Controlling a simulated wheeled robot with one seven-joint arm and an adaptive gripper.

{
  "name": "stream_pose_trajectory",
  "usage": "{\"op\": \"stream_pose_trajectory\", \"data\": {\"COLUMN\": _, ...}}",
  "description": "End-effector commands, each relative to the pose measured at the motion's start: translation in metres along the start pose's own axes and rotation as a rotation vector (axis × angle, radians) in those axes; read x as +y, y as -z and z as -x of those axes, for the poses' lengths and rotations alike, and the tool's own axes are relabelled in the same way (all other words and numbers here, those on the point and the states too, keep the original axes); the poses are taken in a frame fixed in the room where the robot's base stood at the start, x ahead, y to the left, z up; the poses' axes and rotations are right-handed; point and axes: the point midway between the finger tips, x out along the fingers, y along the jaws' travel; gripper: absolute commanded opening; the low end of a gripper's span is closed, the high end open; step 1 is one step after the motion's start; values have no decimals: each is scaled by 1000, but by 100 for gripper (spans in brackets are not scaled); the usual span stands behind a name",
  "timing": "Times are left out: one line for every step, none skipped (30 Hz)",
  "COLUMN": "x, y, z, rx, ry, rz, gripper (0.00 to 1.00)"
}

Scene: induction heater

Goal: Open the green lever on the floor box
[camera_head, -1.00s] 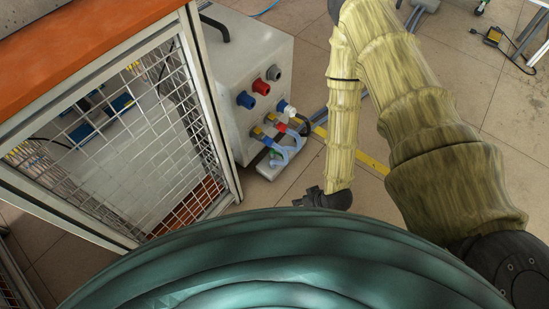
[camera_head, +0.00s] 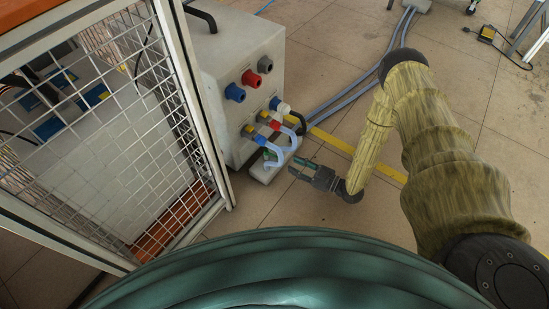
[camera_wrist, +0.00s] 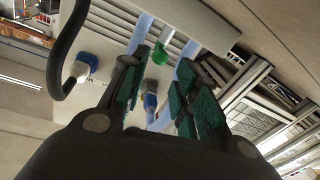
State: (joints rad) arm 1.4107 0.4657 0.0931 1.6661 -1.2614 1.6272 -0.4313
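In the wrist view a small green lever (camera_wrist: 164,52) stands out between two pale blue hoses, beyond my fingertips. In the head view the hoses and the box's lower front make the lever hard to make out. My gripper (camera_head: 297,168) is low, just right of the hoses, with its fingers toward the box. In the wrist view my gripper (camera_wrist: 160,80) is open, its green-padded fingers apart with nothing clearly held between them.
A mesh-sided cabinet (camera_head: 130,160) with an orange top stands close on the left. Grey cables (camera_head: 350,92) and a yellow floor line (camera_head: 335,143) run right from the box. Open floor is to the right.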

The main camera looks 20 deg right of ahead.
Motion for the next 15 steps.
{"op": "stream_pose_trajectory", "data": {"x": 0, "y": -2, "z": -8, "rx": 2, "ry": 1, "rz": 0, "gripper": 30}}
{"op": "stream_pose_trajectory", "data": {"x": -1, "y": -2, "z": -12, "rx": 3, "ry": 1, "rz": 0, "gripper": 30}}
{"op": "stream_pose_trajectory", "data": {"x": -1, "y": -2, "z": -18, "rx": 2, "ry": 1, "rz": 0, "gripper": 30}}
{"op": "stream_pose_trajectory", "data": {"x": -1, "y": -3, "z": -23, "rx": 1, "ry": 1, "rz": 0, "gripper": 30}}
{"op": "stream_pose_trajectory", "data": {"x": -1, "y": -4, "z": -28, "rx": 1, "ry": 1, "rz": 0, "gripper": 30}}
{"op": "stream_pose_trajectory", "data": {"x": -1, "y": -3, "z": -35, "rx": 1, "ry": 0, "rz": -1, "gripper": 30}}
{"op": "stream_pose_trajectory", "data": {"x": -1, "y": -3, "z": -40, "rx": 2, "ry": 0, "rz": 0, "gripper": 30}}
{"op": "stream_pose_trajectory", "data": {"x": -1, "y": -3, "z": -45, "rx": 1, "ry": 1, "rz": 0, "gripper": 30}}
{"op": "stream_pose_trajectory", "data": {"x": -1, "y": -4, "z": -51, "rx": 0, "ry": 1, "rz": -1, "gripper": 30}}
{"op": "stream_pose_trajectory", "data": {"x": -1, "y": -4, "z": -56, "rx": 0, "ry": 1, "rz": -1, "gripper": 30}}
{"op": "stream_pose_trajectory", "data": {"x": -1, "y": -3, "z": -60, "rx": 0, "ry": 1, "rz": -1, "gripper": 30}}
{"op": "stream_pose_trajectory", "data": {"x": -1, "y": -3, "z": -66, "rx": 0, "ry": 0, "rz": -1, "gripper": 30}}
{"op": "stream_pose_trajectory", "data": {"x": -1, "y": -3, "z": -71, "rx": 0, "ry": 0, "rz": -1, "gripper": 30}}
{"op": "stream_pose_trajectory", "data": {"x": -1, "y": -3, "z": -75, "rx": 0, "ry": 1, "rz": -1, "gripper": 30}}
{"op": "stream_pose_trajectory", "data": {"x": -1, "y": -3, "z": -79, "rx": 0, "ry": 1, "rz": -1, "gripper": 30}}
